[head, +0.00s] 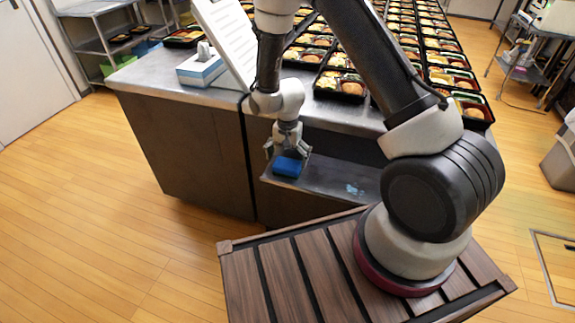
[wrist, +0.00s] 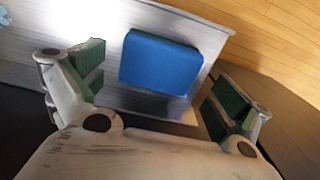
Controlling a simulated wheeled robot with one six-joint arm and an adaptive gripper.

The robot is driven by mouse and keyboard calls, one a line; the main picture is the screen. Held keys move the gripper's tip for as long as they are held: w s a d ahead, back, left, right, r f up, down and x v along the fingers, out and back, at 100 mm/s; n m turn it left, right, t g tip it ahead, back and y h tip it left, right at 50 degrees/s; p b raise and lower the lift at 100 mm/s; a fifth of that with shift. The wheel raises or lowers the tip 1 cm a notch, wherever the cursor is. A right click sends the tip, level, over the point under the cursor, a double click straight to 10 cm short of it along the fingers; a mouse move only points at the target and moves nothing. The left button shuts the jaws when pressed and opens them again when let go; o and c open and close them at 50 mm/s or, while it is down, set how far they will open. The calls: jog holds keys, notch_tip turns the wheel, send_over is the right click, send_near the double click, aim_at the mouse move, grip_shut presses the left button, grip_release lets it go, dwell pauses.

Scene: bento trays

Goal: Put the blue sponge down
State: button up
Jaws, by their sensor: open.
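The blue sponge (head: 288,166) lies on the left end of a low metal shelf (head: 335,184) at the front of the counter. My gripper (head: 288,152) is just above and around it in the head view. In the wrist view the sponge (wrist: 160,62) lies flat on the metal surface (wrist: 95,18), near its edge. My gripper (wrist: 158,95) is open there, its green-padded fingers apart on either side, with visible gaps to the sponge.
Bento trays (head: 341,86) in rows cover the counter top (head: 150,78) above the shelf. A tissue box (head: 201,68) and a tilted white panel (head: 225,42) stand at the counter's left. A small light-blue item (head: 354,190) lies farther right on the shelf. The left floor is clear.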

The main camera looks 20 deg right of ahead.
notch_tip(320, 180, up, 8)
notch_tip(320, 180, up, 13)
jog(key=n+t, duration=0.1)
jog(key=n, duration=0.1)
send_over(288, 164)
jog(key=s+d, duration=0.2)
jog(key=d, duration=0.2)
jog(key=s+d+r+n+t, duration=0.1)
jog(key=s+d+r, duration=0.35)
jog(key=r, duration=0.55)
jog(key=s+d+r+n+t, duration=0.1)
jog(key=s+r, duration=0.4)
jog(key=s, duration=0.5)
jog(key=s+d+r+n+t, duration=0.1)
jog(key=s+d+r+n, duration=0.2)
jog(key=s, duration=0.7)
notch_tip(288, 164, up, 2)
jog(key=shift+d+r, duration=0.1)
jog(key=shift+d, duration=1.05)
jog(key=shift+w, duration=0.1)
